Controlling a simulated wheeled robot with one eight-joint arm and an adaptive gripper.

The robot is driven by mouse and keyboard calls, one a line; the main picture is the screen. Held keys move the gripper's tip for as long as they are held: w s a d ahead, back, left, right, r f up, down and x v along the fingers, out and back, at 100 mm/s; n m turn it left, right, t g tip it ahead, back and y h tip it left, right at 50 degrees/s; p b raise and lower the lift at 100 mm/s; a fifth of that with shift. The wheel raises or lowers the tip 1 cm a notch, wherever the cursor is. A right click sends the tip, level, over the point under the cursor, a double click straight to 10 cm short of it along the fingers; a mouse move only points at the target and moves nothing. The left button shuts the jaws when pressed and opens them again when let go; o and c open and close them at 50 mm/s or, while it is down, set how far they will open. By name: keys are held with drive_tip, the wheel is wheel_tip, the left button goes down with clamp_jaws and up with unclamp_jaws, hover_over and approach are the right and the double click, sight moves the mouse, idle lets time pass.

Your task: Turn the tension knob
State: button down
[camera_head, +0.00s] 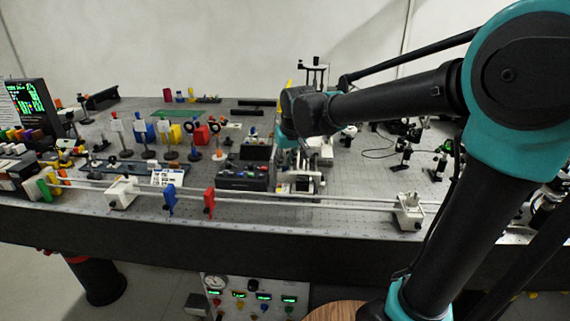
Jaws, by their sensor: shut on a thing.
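My arm reaches in from the right, and its wrist bends down over the middle of the bench. My gripper (296,163) points down at a pale metal fixture (298,186) near the bench's front half, right of a dark control box. The jaws are shut on a small part there, taken as the tension knob. The knob itself is too small and too hidden by the gripper and wrist to make out, and its turn angle cannot be told.
The dark control box (243,177) stands close left of my gripper. A long pale rail (335,201) runs along the front edge, with a blue clamp (169,199), a red clamp (209,202) and a white block (408,211). Several optics mounts crowd the left. Bare bench shows right of the gripper.

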idle(0.3)
drive_tip(key=c, duration=1.4)
unclamp_jaws()
drive_tip(key=shift+c, duration=0.2)
